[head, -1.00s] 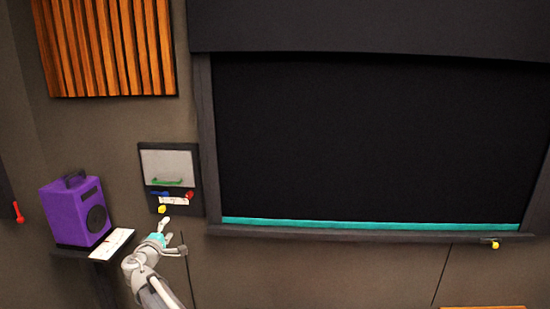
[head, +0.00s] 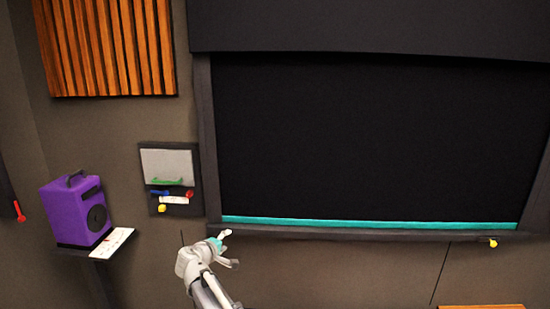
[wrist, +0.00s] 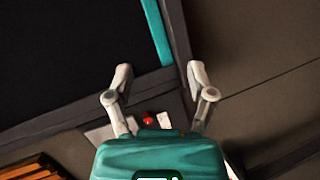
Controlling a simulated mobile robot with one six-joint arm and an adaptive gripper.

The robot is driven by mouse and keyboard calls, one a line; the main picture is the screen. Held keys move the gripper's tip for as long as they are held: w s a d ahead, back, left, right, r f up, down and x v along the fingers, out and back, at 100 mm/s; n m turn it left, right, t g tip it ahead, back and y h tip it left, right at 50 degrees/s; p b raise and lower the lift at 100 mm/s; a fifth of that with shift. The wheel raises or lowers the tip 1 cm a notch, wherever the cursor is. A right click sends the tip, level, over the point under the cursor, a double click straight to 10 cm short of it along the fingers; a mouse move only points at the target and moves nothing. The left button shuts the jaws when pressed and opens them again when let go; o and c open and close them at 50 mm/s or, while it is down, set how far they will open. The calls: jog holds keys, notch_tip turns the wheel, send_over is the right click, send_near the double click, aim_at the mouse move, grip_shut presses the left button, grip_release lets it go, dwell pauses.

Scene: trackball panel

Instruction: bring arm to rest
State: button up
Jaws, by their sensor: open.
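My gripper (head: 230,248) is at the end of my pale arm, low in the head view, just below the lower left corner of the large dark screen's frame (head: 340,233). It is open and nothing shows between its fingers. In the wrist view my gripper (wrist: 158,80) also shows with its two fingers spread apart. A small wall panel (head: 183,205) is to the upper left of my gripper in the head view. It has a pale plate with a green handle, and blue, red and yellow knobs. Its red knob (wrist: 149,121) shows beyond the teal gripper body in the wrist view.
A purple speaker (head: 76,211) stands on a small shelf at the left, beside a white paper (head: 111,243). A red lever (head: 19,211) is at the far left. A yellow knob (head: 493,243) is below the screen's right end. The wall below the screen is mostly bare.

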jog(key=s+d+f+m+g, duration=0.2)
jog(key=s+d+f+g, duration=0.1)
jog(key=d, duration=0.5)
jog(key=s+d+f+m+g, duration=0.2)
jog(key=s+d+f, duration=0.1)
jog(key=d, duration=0.5)
jog(key=s+d+f+m+g, duration=0.3)
jog(key=d, duration=0.4)
jog(key=s+d+f+m+g+y, duration=0.2)
jog(key=s+d, duration=0.3)
jog(key=s, duration=0.2)
jog(key=s+d+f+m+g+y, duration=0.2)
jog(key=s+d, duration=0.3)
jog(key=s, duration=0.3)
jog(key=shift+s+d+m+g+y, duration=0.3)
jog(key=shift+d+g+y, duration=0.1)
jog(key=shift+g+y, duration=0.35)
